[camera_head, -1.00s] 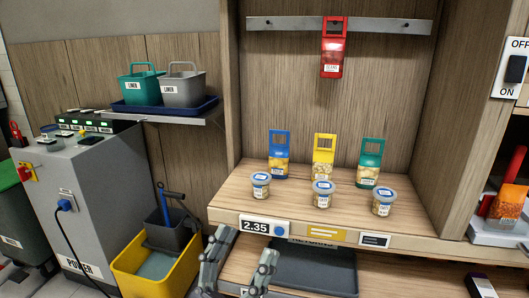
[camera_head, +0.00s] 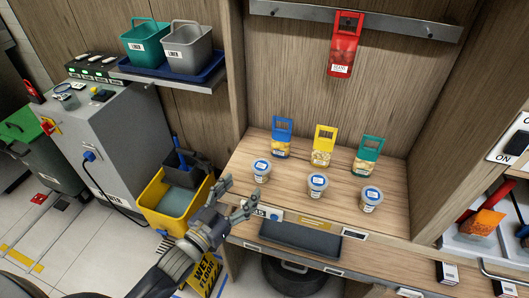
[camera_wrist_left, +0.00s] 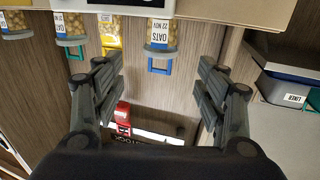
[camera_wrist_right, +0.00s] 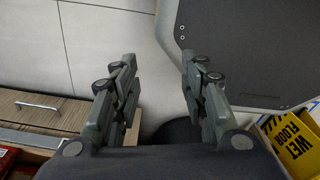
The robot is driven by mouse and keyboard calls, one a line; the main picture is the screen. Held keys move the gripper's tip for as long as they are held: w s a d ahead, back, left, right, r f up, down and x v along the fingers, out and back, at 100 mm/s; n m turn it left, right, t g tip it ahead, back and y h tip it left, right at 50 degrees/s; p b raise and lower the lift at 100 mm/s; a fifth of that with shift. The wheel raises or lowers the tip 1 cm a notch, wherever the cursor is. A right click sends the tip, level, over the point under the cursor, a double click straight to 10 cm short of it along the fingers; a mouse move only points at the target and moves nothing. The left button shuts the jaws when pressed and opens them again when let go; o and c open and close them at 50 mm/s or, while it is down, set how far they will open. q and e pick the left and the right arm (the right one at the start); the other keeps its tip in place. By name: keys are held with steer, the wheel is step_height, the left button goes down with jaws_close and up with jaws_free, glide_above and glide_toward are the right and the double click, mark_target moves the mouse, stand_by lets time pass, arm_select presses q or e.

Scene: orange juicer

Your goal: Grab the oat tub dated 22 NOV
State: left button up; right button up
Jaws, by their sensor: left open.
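Three clear oat tubs with grey lids stand in a row on the wooden shelf: left tub (camera_head: 261,172), middle tub (camera_head: 317,185) and right tub (camera_head: 370,199). In the left wrist view, which is upside down, the left tub (camera_wrist_left: 160,35) bears a label reading OATS 22 NOV. The other labels there are too small or cut off to read surely. My left gripper (camera_head: 238,196) is open and empty by the shelf's front edge, below and left of the left tub. Its fingers (camera_wrist_left: 158,70) frame that tub from a distance. My right gripper (camera_wrist_right: 160,62) is open and empty over the floor.
Blue (camera_head: 281,138), yellow (camera_head: 323,146) and green (camera_head: 367,156) packets stand behind the tubs. A red packet (camera_head: 344,45) hangs from the rail above. A dark tray (camera_head: 300,239) lies below the shelf. A yellow bucket (camera_head: 157,190) stands left of my left gripper.

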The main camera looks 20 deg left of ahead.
mark_target(255, 172)
arm_select(q)
steer(key=x, duration=0.5)
steer(key=shift+w+p, duration=0.2)
steer(key=shift+p, duration=0.1)
steer(key=shift+w+d, duration=0.1)
steer(key=shift+w, duration=0.35)
steer(key=p+x, duration=0.1)
steer(key=x, duration=0.3)
steer(key=shift+w+d, duration=0.1)
steer(key=shift+w, duration=0.15)
steer(key=c, duration=1.1)
arm_select(e)
steer(key=shift+s+d+r, duration=0.1)
steer(key=shift+s+r, duration=0.15)
steer(key=shift+r, duration=0.3)
steer(key=shift+s+r, duration=0.2)
steer(key=shift+r, duration=0.3)
